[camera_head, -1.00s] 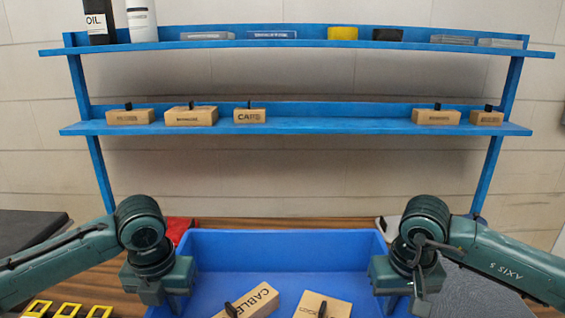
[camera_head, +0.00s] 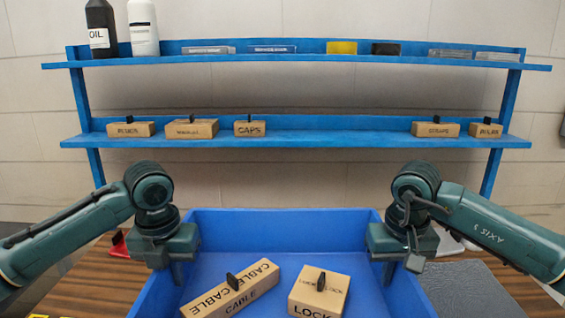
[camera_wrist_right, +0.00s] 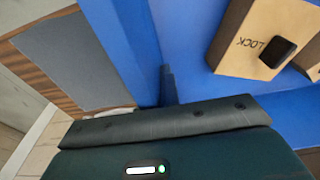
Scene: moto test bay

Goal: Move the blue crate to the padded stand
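The blue crate (camera_head: 285,222) is in front of me, between my two grippers. It holds a long cable box (camera_head: 232,290) and a lock box (camera_head: 320,292). My left gripper (camera_head: 177,272) is at the crate's left wall and my right gripper (camera_head: 388,272) at its right wall; both appear shut on the walls. The right wrist view shows the crate wall (camera_wrist_right: 122,45) running into my right gripper (camera_wrist_right: 168,88). The crate appears raised above the table. A dark flat surface at the far left edge (camera_head: 14,229) may be the padded stand; I cannot tell.
The wooden table (camera_head: 85,285) lies under the crate, with a red item (camera_head: 119,245) at left and a grey mat (camera_head: 468,288) at right. Behind, a blue shelf (camera_head: 300,140) carries small boxes, an oil bottle (camera_head: 101,28) and a white bottle (camera_head: 143,27).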

